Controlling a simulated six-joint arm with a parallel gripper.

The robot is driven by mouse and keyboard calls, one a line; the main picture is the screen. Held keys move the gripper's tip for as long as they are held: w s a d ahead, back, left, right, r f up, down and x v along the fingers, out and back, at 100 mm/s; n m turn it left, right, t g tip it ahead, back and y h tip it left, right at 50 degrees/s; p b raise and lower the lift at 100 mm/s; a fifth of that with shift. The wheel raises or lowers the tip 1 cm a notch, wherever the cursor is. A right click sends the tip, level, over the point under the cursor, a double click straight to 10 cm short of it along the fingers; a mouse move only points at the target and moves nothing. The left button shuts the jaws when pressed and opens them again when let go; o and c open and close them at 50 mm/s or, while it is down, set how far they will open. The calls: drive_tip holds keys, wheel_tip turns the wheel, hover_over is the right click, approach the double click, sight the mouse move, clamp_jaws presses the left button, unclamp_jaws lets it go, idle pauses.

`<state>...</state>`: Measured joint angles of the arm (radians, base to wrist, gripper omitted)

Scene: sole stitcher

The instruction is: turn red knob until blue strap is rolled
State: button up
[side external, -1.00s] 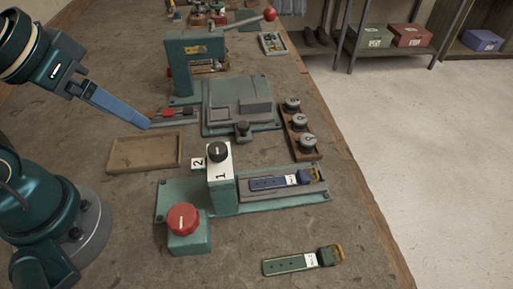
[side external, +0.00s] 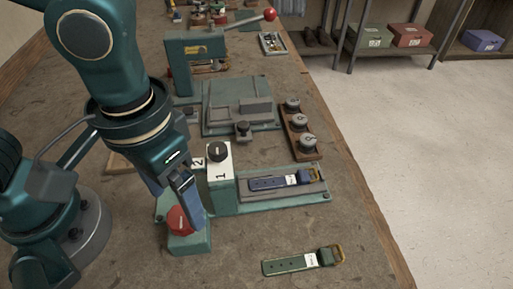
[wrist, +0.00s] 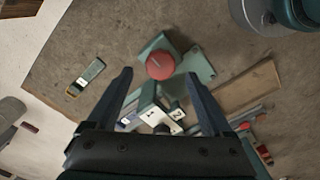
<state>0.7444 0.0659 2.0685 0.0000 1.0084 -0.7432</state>
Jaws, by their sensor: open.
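The red knob (side external: 180,221) sits on a green block at the near left end of the stitching fixture. My gripper (side external: 188,222) is over it in the side view and partly hides it. In the wrist view my open gripper (wrist: 163,84) has its two fingers wide apart, and the red knob (wrist: 160,66) shows beyond and between the fingertips. I cannot tell that either finger touches it. The blue strap (side external: 280,182) lies flat along the fixture's bed (side external: 312,196), right of the post with the white label 1 (side external: 219,165). Its buckle end points right.
A green strap (side external: 300,262) lies on the bench at the front right. A black knob (side external: 217,150) tops the labelled post near the red knob. A rack of weights (side external: 301,135) and a green press (side external: 195,65) stand farther back.

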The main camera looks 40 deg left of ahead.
sight(181, 216)
drive_tip(key=shift+f, duration=1.9)
clamp_jaws()
